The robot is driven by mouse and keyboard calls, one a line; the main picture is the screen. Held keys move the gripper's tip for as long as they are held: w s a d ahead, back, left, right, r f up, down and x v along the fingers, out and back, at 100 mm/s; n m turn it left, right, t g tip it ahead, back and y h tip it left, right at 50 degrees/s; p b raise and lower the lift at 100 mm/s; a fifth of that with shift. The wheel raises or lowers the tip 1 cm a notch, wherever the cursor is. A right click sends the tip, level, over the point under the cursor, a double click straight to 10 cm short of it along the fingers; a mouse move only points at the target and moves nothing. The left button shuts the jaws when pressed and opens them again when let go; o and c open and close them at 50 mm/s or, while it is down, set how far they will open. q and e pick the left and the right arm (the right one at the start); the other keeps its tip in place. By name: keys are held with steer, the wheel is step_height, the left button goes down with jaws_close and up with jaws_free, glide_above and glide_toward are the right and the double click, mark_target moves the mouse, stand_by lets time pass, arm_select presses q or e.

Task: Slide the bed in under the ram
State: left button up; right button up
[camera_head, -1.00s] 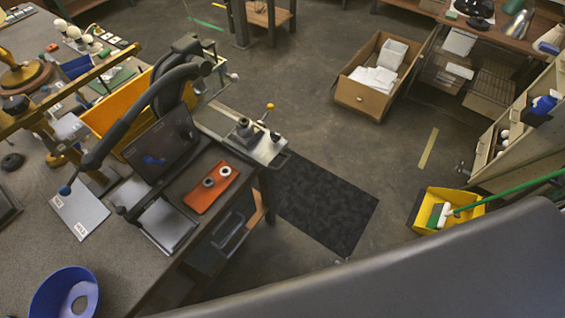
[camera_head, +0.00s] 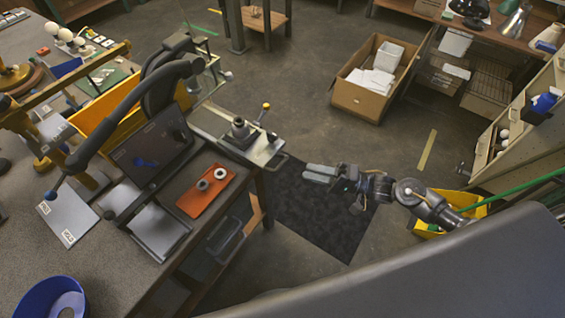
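A light metal bed-like plate (camera_head: 267,151) with a dark block and post on it juts out at the right end of the bench machine. A small lever with a yellow knob (camera_head: 265,106) stands beside it. The machine's black curved handle (camera_head: 110,120) ends in a blue knob at the left. I cannot clearly make out the ram. My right gripper (camera_head: 308,172) is over the dark floor mat, right of the plate and apart from it, with nothing visible in it. Its fingers lie close together in this view, so their opening is unclear. My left gripper is not in view.
An orange tray (camera_head: 190,205) with two rings lies on the bench near the machine. A blue bowl (camera_head: 30,298) is at the bottom left. A cardboard box (camera_head: 360,98) and a yellow dustpan bin (camera_head: 474,205) stand on the floor. The dark mat (camera_head: 330,225) is otherwise clear.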

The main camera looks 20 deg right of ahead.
mark_target(282, 163)
steer(key=p+x, duration=0.2)
steer(key=x, duration=0.7)
steer(key=shift+w+a, duration=0.15)
steer(key=shift+w, duration=0.05)
jaws_close()
